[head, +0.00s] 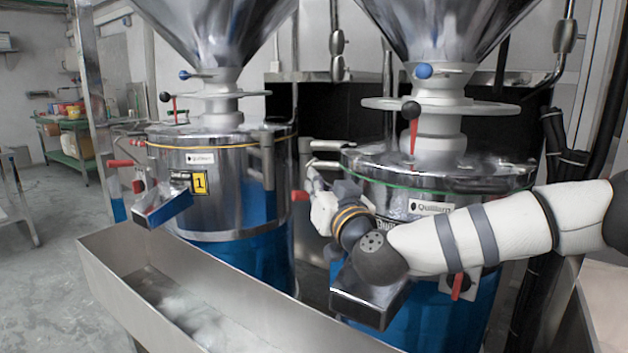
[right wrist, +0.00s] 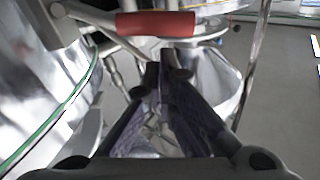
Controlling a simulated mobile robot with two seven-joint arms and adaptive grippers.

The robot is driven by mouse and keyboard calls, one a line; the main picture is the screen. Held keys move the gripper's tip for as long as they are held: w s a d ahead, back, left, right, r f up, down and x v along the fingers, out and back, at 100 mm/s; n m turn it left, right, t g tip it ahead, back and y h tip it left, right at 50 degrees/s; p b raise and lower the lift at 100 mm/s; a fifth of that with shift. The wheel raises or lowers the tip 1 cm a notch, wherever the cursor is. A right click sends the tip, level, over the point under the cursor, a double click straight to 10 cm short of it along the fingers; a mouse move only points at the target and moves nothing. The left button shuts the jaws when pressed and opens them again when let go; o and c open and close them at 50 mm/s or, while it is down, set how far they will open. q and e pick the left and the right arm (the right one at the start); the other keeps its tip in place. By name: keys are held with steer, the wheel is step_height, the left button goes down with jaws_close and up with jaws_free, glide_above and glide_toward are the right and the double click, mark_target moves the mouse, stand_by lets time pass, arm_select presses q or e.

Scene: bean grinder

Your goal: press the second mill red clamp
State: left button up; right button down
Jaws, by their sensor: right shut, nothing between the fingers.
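The second mill (head: 430,185) is the right one of two steel-and-blue mills, with a green band around its lid. Its red clamp handle (head: 300,196) sticks out at the mill's left side. In the right wrist view the red handle (right wrist: 155,24) lies across the top, on a bent metal lever. My right gripper (head: 314,182) is beside the handle, its arm reaching across the mill's front. In the wrist view its fingers (right wrist: 166,66) are shut and empty, just below the handle; whether they touch it I cannot tell. My left gripper is not in view.
The first mill (head: 215,165), with a yellow label, stands at left with its own red clamp (head: 120,163). A steel trough (head: 255,283) runs along the front below the spouts. The second mill's spout (head: 370,300) sits under my right arm.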

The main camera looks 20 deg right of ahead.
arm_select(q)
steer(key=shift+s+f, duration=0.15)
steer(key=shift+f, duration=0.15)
arm_select(e)
steer(key=shift+f, duration=0.25)
steer(key=shift+s+r, duration=0.1)
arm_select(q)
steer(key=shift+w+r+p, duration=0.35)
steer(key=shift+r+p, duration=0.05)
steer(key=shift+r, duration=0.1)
arm_select(e)
steer(key=shift+a+f, duration=0.25)
steer(key=shift+a, duration=0.05)
